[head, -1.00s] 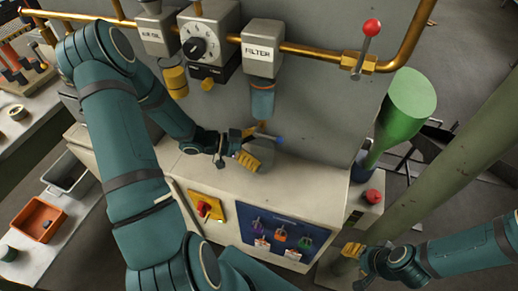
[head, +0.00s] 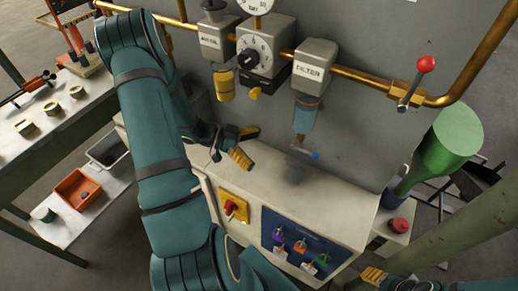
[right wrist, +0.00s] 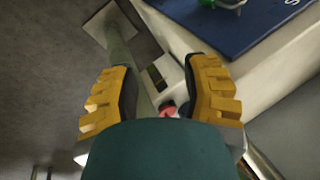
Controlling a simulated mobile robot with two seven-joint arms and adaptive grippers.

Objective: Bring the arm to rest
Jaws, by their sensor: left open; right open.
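My left gripper (head: 247,146) is in the head view above the pale bench top. Its yellow-padded fingers are spread with nothing between them. It is to the left of the small blue-tipped part (head: 314,155) below the filter, with a gap between them. My right gripper (head: 373,277) is at the bottom right edge of the head view, partly cut off. In the right wrist view, the right gripper (right wrist: 160,88) has its two yellow fingers wide apart, with no object held between them.
A grey panel carries brass pipe (head: 350,74), a filter unit (head: 313,68), a dial box (head: 265,52) and a red-knobbed lever (head: 417,82). A green cylinder (head: 452,138) and red button (head: 398,225) stand right. An orange bin (head: 75,189) is left.

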